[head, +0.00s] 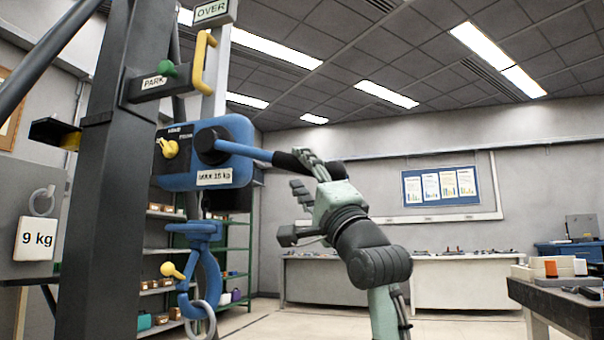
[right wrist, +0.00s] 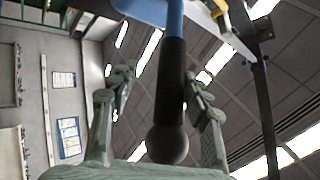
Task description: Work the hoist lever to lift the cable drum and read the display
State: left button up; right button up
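The blue hoist body (head: 178,182) hangs beside a dark post and bears a label reading about "MAX 15 kg". Its lever (head: 243,151) is a blue rod pointing right with a black grip, also in the right wrist view (right wrist: 171,95). My right gripper (head: 308,178) is at the grip end. In the right wrist view its fingers (right wrist: 158,85) stand on both sides of the grip, with a visible gap on the left. A blue hook (head: 206,280) below the hoist has a grey ring (head: 200,318) at its bottom. No cable drum or display is clearly visible. My left gripper is out of view.
The dark post (head: 115,200) carries a "PARK" bracket (head: 160,84) with a yellow handle and an "OVER" sign (head: 212,11). A "9 kg" plate (head: 36,239) is at far left. A dark-topped workbench (head: 560,308) stands at right. Open floor lies between.

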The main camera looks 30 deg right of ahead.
jog(key=v, duration=1.2)
dwell(0.4)
